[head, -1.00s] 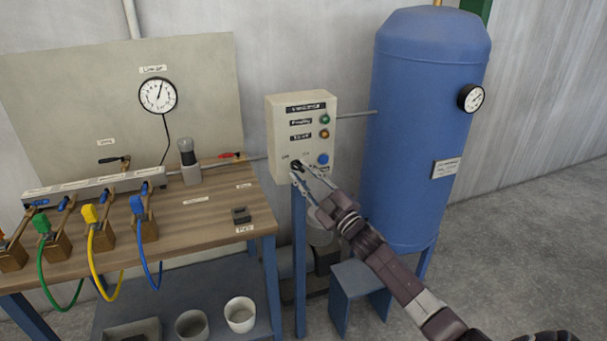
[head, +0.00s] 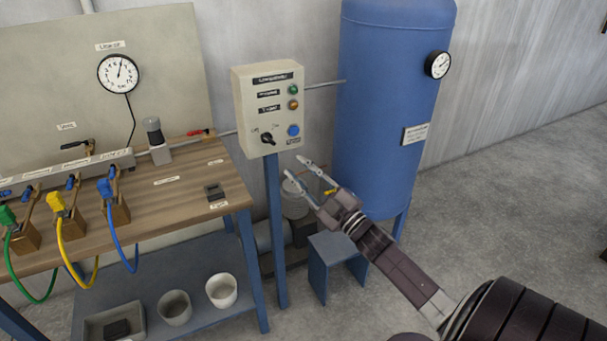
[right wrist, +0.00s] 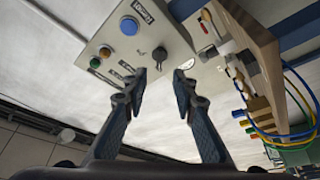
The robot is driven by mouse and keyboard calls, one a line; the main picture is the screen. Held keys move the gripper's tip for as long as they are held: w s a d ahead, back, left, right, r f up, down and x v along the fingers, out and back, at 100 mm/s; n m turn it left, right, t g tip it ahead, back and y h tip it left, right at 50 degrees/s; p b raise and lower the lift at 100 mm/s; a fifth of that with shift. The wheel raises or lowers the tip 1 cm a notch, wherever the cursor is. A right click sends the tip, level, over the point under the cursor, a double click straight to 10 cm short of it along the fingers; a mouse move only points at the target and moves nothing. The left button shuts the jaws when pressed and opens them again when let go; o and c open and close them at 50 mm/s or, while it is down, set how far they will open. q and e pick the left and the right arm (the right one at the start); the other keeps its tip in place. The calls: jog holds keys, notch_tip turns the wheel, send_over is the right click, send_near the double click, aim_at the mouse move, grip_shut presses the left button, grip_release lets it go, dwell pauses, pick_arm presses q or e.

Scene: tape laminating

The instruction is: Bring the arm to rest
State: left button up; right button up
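My right gripper (head: 305,182) is open and empty, in the air to the lower right of the control box (head: 268,110), clear of it. In the right wrist view its two fingers (right wrist: 161,76) are spread with nothing between them, and the box's black rotary switch (right wrist: 159,54) shows beyond the tips. In the head view that switch (head: 267,139) sits at the lower left of the box face, beside a blue button (head: 293,130). My right arm reaches in from the lower right. My left gripper is not in view.
A blue tank (head: 385,110) with a gauge (head: 438,64) stands behind the arm. A workbench (head: 180,205) at left carries valves with green, yellow and blue hoses. A small blue stand (head: 335,250) is below the gripper. The floor at right is open.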

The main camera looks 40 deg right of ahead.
jog(key=shift+s+f, duration=0.15)
jog(key=shift+s, duration=0.5)
